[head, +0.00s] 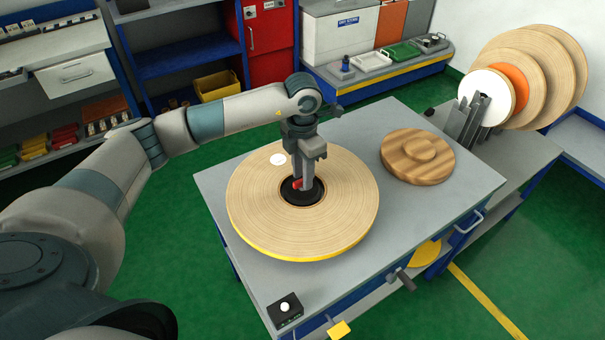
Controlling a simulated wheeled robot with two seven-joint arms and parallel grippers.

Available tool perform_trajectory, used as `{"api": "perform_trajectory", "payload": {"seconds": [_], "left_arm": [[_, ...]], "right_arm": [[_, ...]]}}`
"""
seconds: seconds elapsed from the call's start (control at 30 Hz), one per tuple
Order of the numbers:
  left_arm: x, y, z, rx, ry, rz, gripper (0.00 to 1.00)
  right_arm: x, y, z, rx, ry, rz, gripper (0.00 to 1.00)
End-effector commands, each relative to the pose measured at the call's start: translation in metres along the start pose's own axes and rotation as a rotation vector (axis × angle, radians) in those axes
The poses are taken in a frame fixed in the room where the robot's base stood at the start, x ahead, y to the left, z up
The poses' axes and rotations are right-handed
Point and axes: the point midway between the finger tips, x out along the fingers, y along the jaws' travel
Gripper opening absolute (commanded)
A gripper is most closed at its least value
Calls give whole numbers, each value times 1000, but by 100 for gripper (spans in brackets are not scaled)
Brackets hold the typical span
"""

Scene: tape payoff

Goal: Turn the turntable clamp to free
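A wide tan tape roll (250,205) lies flat on the grey table, with a yellow rim (290,253) showing under its front edge. A round white label is on its top. Its dark hub (315,196) sits in the middle. A small red part (297,184) shows at the hub, partly hidden by my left gripper; I cannot tell whether it is the clamp. My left gripper (306,186) points down into the hub, its fingers close together beside the red part. Whether they grip it is unclear. My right gripper is not in view.
A stepped wooden disc (418,158) lies on the table (400,225) to the right. A black box with a white button (286,309) is at the front left corner. A dark handle (404,280) sticks out from the front side. Large rolls (555,75) stand at the back right.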

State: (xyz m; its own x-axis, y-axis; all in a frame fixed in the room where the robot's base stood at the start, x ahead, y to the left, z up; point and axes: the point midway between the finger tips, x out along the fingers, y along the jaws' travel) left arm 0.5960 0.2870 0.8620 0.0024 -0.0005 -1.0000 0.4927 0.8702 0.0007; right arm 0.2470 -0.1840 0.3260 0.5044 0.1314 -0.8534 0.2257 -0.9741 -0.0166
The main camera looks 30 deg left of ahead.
Motion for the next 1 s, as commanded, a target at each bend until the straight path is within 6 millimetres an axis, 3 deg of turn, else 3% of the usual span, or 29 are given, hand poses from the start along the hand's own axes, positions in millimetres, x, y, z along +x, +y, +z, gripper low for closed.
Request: {"api": "perform_trajectory", "payload": {"seconds": [0.33,0.53,0.77,1.0], "left_arm": [[0,0,0,1,2,0,28],[-13,0,0,1,0,-1,28],[-47,0,1,1,-2,1,28],[-96,0,1,1,-3,1,28]], "right_arm": [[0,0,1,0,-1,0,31],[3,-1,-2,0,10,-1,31],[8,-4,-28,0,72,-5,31],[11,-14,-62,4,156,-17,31]]}}
